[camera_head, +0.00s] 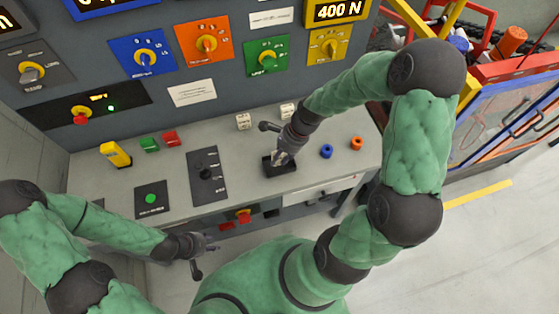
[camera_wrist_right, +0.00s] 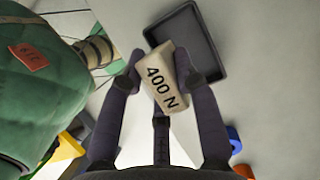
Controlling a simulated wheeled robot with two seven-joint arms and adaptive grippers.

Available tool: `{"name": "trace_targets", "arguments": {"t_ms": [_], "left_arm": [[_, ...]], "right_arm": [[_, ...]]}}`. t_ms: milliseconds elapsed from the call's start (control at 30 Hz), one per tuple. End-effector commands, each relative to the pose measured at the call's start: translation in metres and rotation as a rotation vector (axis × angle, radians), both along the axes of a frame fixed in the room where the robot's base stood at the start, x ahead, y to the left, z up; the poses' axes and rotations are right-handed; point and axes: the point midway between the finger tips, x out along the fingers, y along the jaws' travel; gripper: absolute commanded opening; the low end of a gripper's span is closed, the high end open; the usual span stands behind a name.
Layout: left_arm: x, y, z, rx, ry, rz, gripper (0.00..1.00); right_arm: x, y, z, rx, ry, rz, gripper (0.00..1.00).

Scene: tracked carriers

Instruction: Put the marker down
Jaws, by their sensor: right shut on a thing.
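A pale marker block (camera_wrist_right: 165,82) printed "400 N" is between the fingers of my right gripper (camera_wrist_right: 160,78) in the right wrist view. The gripper is shut on it. In that view the block overlaps the near left edge of a shallow black tray (camera_wrist_right: 200,50); I cannot tell whether they touch. In the head view my right gripper (camera_head: 281,158) is at the black tray (camera_head: 291,167) on the grey console top, and the block is mostly hidden. My left gripper (camera_head: 205,255) is open and empty in front of the console.
Two pale blocks (camera_head: 243,121) (camera_head: 287,110) stand behind the tray. A blue ring (camera_head: 326,151) and an orange ring (camera_head: 356,143) lie to its right. A lever panel (camera_head: 207,176) is to its left.

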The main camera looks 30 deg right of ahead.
Motion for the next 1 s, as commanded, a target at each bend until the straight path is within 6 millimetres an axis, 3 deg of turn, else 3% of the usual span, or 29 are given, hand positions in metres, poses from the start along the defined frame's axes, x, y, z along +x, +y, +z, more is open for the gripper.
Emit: {"name": "trace_targets", "arguments": {"t_ms": [267, 500, 933, 967, 1000], "left_arm": [[0.0, 0.0, -0.005, 0.0, 0.0, 0.0, 0.4], [0.0, 0.0, -0.016, 0.0, 0.0, 0.0, 0.4], [0.0, 0.0, -0.017, 0.0, 0.0, 0.0, 0.4], [0.0, 0.0, -0.016, 0.0, 0.0, 0.0, 0.4], [0.0, 0.0, -0.016, 0.0, 0.0, 0.0, 0.4]], "right_arm": [[0.012, -0.006, -0.016, 0.0, -0.001, 0.001, 0.0], [0.013, -0.007, -0.046, -0.001, 0.0, 0.001, 0.0], [0.013, -0.007, -0.051, 0.0, 0.0, 0.0, 0.0], [0.013, -0.007, -0.051, 0.0, 0.0, 0.0, 0.4], [0.013, -0.007, -0.05, 0.0, 0.0, 0.001, 0.51]]}}
